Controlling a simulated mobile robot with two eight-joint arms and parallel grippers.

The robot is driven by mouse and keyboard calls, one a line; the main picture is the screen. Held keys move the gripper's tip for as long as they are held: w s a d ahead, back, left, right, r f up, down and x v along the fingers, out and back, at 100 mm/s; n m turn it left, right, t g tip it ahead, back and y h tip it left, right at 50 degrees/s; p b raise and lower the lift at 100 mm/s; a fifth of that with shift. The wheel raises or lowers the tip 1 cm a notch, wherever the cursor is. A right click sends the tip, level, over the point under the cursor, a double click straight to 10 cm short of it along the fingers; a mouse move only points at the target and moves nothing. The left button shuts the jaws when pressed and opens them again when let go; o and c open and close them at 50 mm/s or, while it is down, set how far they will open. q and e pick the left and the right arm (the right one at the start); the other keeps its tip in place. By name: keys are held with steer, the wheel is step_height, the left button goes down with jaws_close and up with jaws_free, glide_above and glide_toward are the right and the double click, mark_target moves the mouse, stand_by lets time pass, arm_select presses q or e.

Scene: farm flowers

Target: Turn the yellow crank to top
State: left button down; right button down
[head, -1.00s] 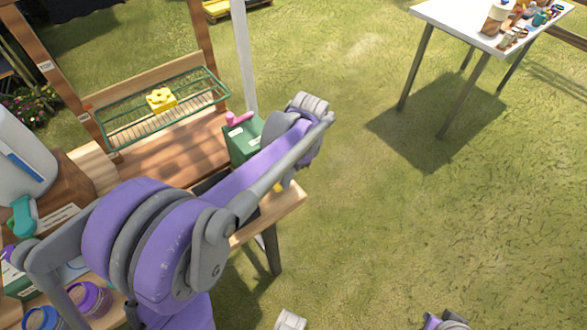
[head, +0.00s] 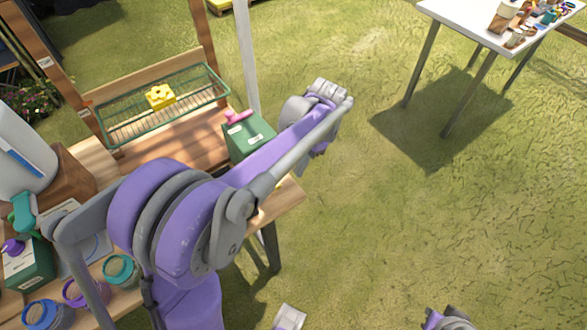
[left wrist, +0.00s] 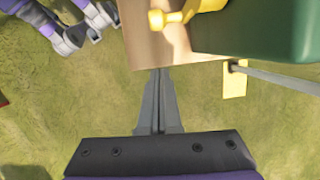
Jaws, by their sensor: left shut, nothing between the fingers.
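The yellow crank (left wrist: 172,18) shows in the left wrist view at the top, its rounded knob over a wooden edge beside a dark green box (left wrist: 285,32). In the head view my left arm covers the crank. A green box (head: 247,137) with a pink handle (head: 239,116) stands behind that arm on the wooden bench. My left gripper (left wrist: 158,72) is shut and empty, with its fingertips just below the wooden edge, apart from the crank in the picture. In the head view its fingers cannot be made out. Purple and grey parts of my right arm show at the bottom, fingers unclear.
A wire rack (head: 205,91) with a yellow block (head: 160,96) stands at the bench's back. Several coloured jars and another green box (head: 28,268) with a purple handle are at left. A white table (head: 470,20) with small items stands far right. Grass between is clear.

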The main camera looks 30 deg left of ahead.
arm_select(q)
steer(key=s+a+r+v, duration=0.1)
steer(key=a+v, duration=0.1)
steer(key=v, duration=1)
steer(key=x, duration=0.3)
steer(key=d+x, duration=0.1)
steer(key=x, duration=0.7)
steer(key=shift+s+d+f, duration=0.15)
steer(key=shift+s, duration=0.1)
steer(key=shift+s+a+f, duration=0.25)
steer(key=shift+s, duration=0.25)
steer(key=shift+s+a+f, duration=0.2)
steer(key=shift+s+f, duration=0.05)
steer(key=shift+s, duration=0.2)
steer(key=shift+s+a+f+b, duration=0.25)
steer(key=shift+s+b, duration=0.05)
steer(key=shift+s, duration=0.15)
steer(key=shift+s+a+f, duration=0.15)
steer(key=shift+s+f, duration=0.1)
steer(key=shift+s, duration=0.15)
steer(key=shift+w, duration=0.1)
